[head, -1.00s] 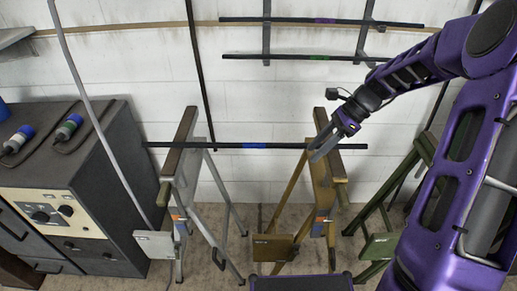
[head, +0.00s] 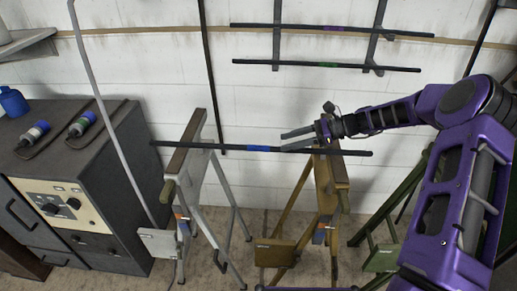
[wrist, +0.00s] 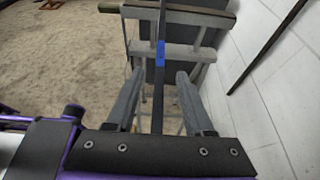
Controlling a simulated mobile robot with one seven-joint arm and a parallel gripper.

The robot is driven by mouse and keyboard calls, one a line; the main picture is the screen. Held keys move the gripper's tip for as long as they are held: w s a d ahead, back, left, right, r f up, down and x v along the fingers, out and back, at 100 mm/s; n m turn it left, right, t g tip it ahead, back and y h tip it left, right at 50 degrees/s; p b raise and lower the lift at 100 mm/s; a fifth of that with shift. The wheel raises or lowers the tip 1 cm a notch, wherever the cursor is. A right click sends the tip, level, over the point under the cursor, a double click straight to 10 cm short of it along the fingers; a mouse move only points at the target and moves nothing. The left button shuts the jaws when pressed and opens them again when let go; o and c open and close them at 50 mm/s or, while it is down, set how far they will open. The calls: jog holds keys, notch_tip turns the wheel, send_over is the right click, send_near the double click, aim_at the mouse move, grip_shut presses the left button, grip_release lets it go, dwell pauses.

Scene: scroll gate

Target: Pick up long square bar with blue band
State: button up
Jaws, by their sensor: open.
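The long dark square bar with the blue band (head: 258,149) lies level across two trestles in the head view. In the wrist view its blue band (wrist: 160,54) shows ahead of my gripper, with the bar running lengthwise between the fingers. My gripper (head: 283,140) is open in the head view, its fingers pointing left near the blue band. In the wrist view my gripper (wrist: 158,80) has one finger on either side of the bar, with gaps showing. I cannot tell how far the fingers are above the bar.
The grey trestle (head: 193,170) and the tan trestle (head: 327,185) support the bar. Bars with a purple band (head: 334,28) and a green band (head: 328,65) rest on wall brackets. A dark cabinet (head: 110,175) stands left, a green trestle (head: 392,215) right.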

aim_at(259, 147)
jog(key=x, duration=0.7)
jog(key=shift+a+r, duration=0.2)
jog(key=shift+a, duration=0.15)
grip_shut()
dwell(1.1)
jog(key=shift+w+r, duration=0.1)
jog(key=shift+r, duration=0.15)
